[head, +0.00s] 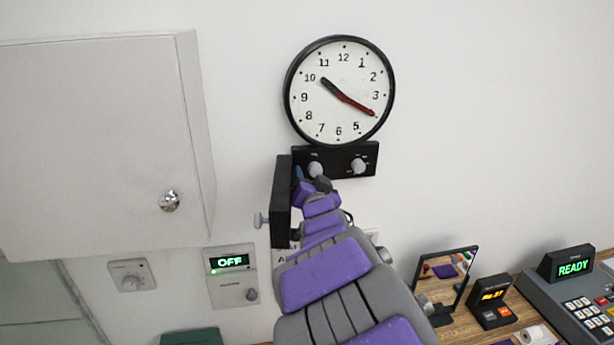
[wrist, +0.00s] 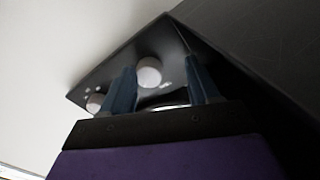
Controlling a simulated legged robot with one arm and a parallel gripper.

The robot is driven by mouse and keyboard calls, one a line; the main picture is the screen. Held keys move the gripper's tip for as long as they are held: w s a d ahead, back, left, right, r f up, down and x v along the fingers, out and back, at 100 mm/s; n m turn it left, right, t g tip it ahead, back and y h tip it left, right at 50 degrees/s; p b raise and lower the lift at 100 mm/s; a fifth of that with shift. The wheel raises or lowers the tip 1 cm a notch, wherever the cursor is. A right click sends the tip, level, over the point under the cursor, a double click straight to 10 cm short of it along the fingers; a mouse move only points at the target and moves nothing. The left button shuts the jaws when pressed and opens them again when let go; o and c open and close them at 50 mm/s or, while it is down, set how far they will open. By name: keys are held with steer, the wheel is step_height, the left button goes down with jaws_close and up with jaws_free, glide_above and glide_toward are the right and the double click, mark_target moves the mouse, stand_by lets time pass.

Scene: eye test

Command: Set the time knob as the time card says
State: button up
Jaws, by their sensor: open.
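A round clock (head: 340,55) with a black rim hangs on the wall. Its short dark hand points at 10, its long red hand at about 4. A black knob panel (head: 337,151) below it carries a left knob (head: 315,168) and a right knob (head: 358,166); their labels are too small to read. My gripper (head: 308,177) is open in front of the left knob. In the wrist view a round pale knob (wrist: 149,72) shows between and beyond the fingers; contact is unclear. A white card (head: 283,260) with printed letters is mostly hidden behind my arm, unreadable.
A black flap (head: 281,205) with a pale knob stands out just left of my gripper. A white cabinet (head: 95,140) fills the left. An OFF display unit (head: 232,277) is lower left. A mirror (head: 445,280) and READY terminal (head: 570,280) stand lower right. Wall right of the clock is clear.

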steer(key=w+d, duration=0.2)
steer(key=d, duration=0.1)
steer(key=shift+d, duration=0.1)
steer(key=shift+s+a, duration=0.2)
steer(key=shift+a, duration=0.2)
steer(key=shift+c, duration=0.9)
steer(key=shift+a, duration=0.7)
steer(key=shift+c, duration=1.4)
steer(key=shift+a, duration=0.1)
steer(key=shift+c, duration=0.9)
steer(key=shift+d, duration=0.35)
steer(key=shift+c, duration=1.4)
steer(key=shift+r, duration=0.1)
steer(key=shift+c, duration=0.6)
